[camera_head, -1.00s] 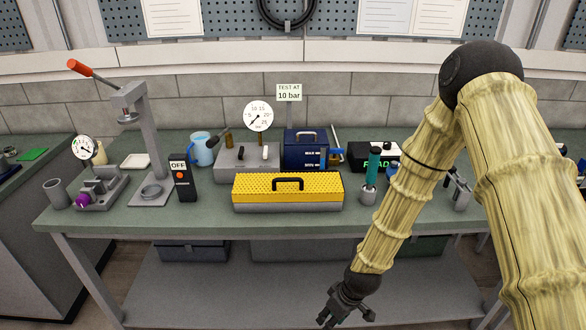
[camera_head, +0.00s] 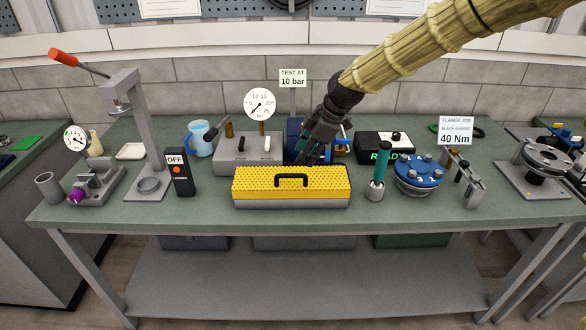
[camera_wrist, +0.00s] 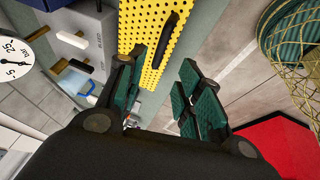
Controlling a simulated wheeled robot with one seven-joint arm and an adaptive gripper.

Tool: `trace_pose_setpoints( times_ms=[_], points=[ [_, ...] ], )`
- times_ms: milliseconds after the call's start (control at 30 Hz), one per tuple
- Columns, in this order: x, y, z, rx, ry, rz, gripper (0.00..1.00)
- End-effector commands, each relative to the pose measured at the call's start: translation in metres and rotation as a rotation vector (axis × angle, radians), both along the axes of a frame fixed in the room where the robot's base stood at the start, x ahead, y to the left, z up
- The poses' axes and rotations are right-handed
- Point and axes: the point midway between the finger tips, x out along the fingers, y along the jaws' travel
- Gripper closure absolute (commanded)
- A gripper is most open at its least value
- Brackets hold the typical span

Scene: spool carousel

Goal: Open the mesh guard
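The mesh guard (camera_head: 253,186) is a yellow perforated cover with a black handle (camera_head: 291,180) on its front. It lies shut on a grey base (camera_head: 290,203) at the front middle of the bench. My gripper (camera_head: 308,156) hangs just above and behind its top edge, pointing down. In the wrist view the yellow guard (camera_wrist: 136,20) and its dark handle (camera_wrist: 166,38) lie beyond my gripper (camera_wrist: 165,90). The green-padded fingers are spread apart with nothing between them. I cannot tell whether a finger touches the guard.
Behind the guard stand a grey valve block (camera_head: 248,150) with a gauge (camera_head: 260,103) and a blue box (camera_head: 294,132), partly hidden by my gripper. A green-handled tool (camera_head: 380,166) stands close right, a black OFF box (camera_head: 181,172) left. The bench front strip (camera_head: 290,217) is clear.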

Motion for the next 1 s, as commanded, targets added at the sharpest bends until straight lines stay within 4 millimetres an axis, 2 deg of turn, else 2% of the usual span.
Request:
trace_pose_setpoints(
  times_ms=[333,600,1000],
  points=[
    [0.008,0.022,-0.045,-0.001,0.003,0.002,0.65],
    [0.014,0.034,-0.071,-0.001,0.002,0.003,0.65],
    [0.015,0.037,-0.079,-0.001,0.001,0.003,0.65]
  ],
)
